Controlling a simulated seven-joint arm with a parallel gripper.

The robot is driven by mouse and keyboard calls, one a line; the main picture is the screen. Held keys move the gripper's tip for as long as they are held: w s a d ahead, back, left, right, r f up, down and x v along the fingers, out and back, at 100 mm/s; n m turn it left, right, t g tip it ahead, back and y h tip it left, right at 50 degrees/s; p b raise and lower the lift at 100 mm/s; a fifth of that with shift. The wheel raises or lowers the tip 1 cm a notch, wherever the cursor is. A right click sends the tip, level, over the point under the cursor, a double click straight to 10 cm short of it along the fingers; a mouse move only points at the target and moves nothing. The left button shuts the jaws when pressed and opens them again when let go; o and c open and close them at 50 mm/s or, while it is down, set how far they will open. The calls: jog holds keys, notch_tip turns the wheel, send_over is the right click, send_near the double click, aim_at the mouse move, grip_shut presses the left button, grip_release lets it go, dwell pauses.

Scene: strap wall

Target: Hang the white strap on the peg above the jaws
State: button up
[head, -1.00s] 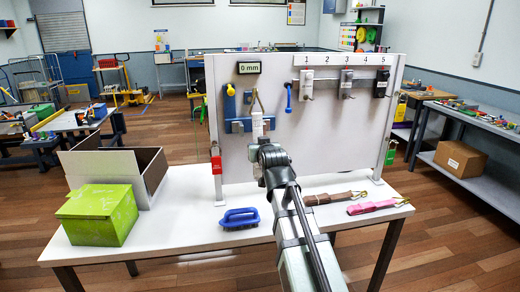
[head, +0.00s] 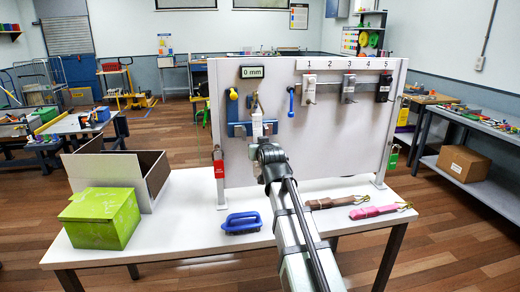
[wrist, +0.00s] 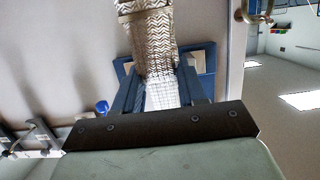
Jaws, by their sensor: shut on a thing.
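My gripper (wrist: 163,92) is shut on the pale white strap (wrist: 155,45), which has a herringbone weave and a band across it. In the head view my gripper (head: 264,140) is in front of the panel, at the blue jaw fixture (head: 238,129). A white end of the strap (head: 257,124) shows just above my gripper, with a thin beige length rising over it. The blue fixture also shows behind my fingers in the wrist view (wrist: 203,58). The peg cannot be made out clearly; the strap and my arm cover that area.
A yellow knob (head: 233,95) and a blue handle (head: 291,101) flank the fixture. The display (head: 251,72) reads 0 mm. A green box (head: 100,218), an open carton (head: 150,190), a blue brush (head: 241,222) and two straps lie on the table.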

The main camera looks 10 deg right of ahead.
jog(key=shift+r+x, duration=0.15)
jog(key=shift+x, duration=0.5)
jog(key=shift+r+x, duration=0.15)
jog(key=shift+x, duration=0.45)
jog(key=shift+w+f, duration=0.75)
jog(key=o, duration=1.2)
jog(key=shift+o, duration=0.2)
